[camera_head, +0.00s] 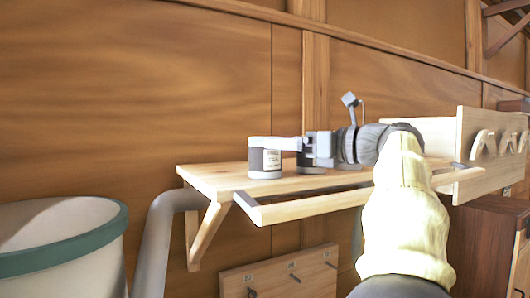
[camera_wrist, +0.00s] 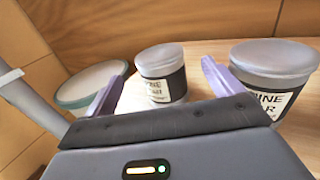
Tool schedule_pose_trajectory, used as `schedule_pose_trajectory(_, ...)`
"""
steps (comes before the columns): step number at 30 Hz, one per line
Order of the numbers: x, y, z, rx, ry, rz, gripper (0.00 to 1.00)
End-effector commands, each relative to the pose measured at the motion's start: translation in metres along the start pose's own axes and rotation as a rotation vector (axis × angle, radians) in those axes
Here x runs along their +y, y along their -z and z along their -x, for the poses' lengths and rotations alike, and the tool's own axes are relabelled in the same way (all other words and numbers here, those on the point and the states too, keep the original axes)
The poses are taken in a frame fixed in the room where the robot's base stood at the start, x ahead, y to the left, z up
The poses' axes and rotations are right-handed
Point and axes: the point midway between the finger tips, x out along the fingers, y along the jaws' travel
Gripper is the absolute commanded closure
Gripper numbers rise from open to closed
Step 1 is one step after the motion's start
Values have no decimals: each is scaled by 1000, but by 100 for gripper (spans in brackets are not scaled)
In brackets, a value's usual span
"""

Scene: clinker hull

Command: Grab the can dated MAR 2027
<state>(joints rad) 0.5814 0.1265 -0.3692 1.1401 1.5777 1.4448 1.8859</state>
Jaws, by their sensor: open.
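A grey can with a dark band and pale label stands upright near the left end of the wooden shelf (camera_head: 215,180); this left can (camera_head: 265,160) also shows in the wrist view (camera_wrist: 163,75), ahead between my fingers. A second, similar can (camera_head: 311,166) stands to its right, partly behind my gripper; in the wrist view this right can (camera_wrist: 275,62) is outside my right finger. Label words are partly legible, but I cannot read a date on either. My gripper (camera_head: 288,143) is open and empty, pointing left at about the cans' top height; contact cannot be told.
A rail (camera_head: 310,206) runs along the shelf's front. A white bin with a green rim (camera_head: 60,250) stands at lower left, beside a grey pipe (camera_head: 155,240). A wooden panel with hooks (camera_head: 490,150) is at the right. The wooden wall is close behind.

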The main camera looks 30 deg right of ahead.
Motion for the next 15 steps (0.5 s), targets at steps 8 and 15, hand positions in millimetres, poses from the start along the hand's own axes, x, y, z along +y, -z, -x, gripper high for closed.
schedule_pose_trajectory(8,0,0,-18,0,-1,0,8)
schedule_pose_trajectory(15,0,-1,-20,0,-1,0,8)
